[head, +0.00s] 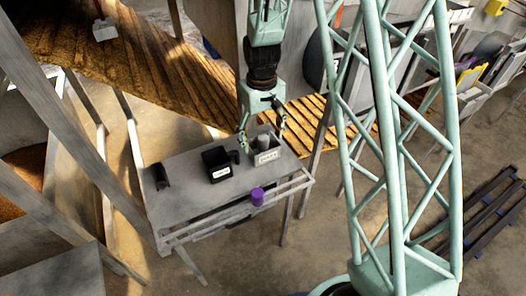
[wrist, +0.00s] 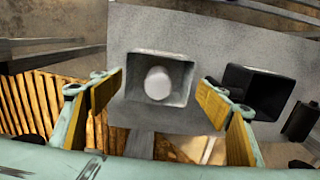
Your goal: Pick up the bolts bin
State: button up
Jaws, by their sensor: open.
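A grey bin (head: 268,157) with a white front label stands on the small grey table (head: 192,203). A black bin (head: 217,168), also labelled, stands to its left. I cannot read either label, so I cannot tell which is the bolts bin. My gripper (head: 264,142) is open and points down at the grey bin. In the wrist view the grey bin (wrist: 134,82) lies between the open fingers (wrist: 160,92), with a pale round thing (wrist: 158,83) inside it. I cannot tell whether the fingers touch it. The black bin (wrist: 262,92) is right of the fingers there.
A black object (head: 161,176) lies at the table's left end. A purple cylinder (head: 257,196) is near the front edge rail. A slatted wooden platform (head: 115,65) rises behind the table. Bare tabletop lies between the black object and the black bin.

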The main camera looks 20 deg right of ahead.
aim_at(263, 148)
jog(key=shift+f, duration=0.1)
jog(key=shift+d+f+b, duration=0.15)
jog(key=shift+f+b, duration=0.45)
jog(key=shift+f, duration=1.9)
jog(key=c, duration=0.7)
jog(key=shift+c, duration=0.2)
jog(key=shift+r, duration=0.1)
jog(key=shift+r+p, duration=0.9)
jog(key=shift+r, duration=4)
